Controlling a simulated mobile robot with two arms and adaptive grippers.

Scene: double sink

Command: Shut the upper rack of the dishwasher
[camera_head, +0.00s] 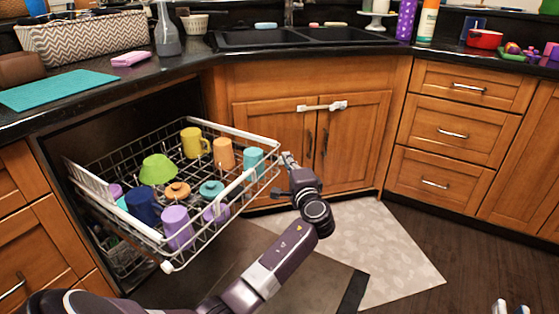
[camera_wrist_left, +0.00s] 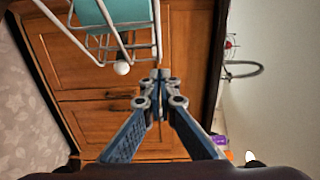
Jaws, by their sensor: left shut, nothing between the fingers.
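The upper rack (camera_head: 215,241) of the dishwasher is pulled out from the dark opening at the left. It is a white wire rack holding several cups, a green bowl (camera_head: 158,168) and lids. My left gripper (camera_head: 287,158) is shut and empty beside the rack's right front end, near the teal cup (camera_head: 253,161). In the left wrist view my shut fingertips (camera_wrist_left: 159,76) are close to the rack's white rail (camera_wrist_left: 62,28) and its round end; contact cannot be told. Two small tips of my right gripper (camera_head: 511,308) show at the bottom right edge; their opening is unclear.
A lower rack (camera_head: 124,257) shows partly beneath. Wooden cabinets with a white towel bar (camera_head: 322,106) stand behind, under the black double sink (camera_head: 300,37). A pale mat (camera_head: 375,240) lies on the floor. The floor at the right is free.

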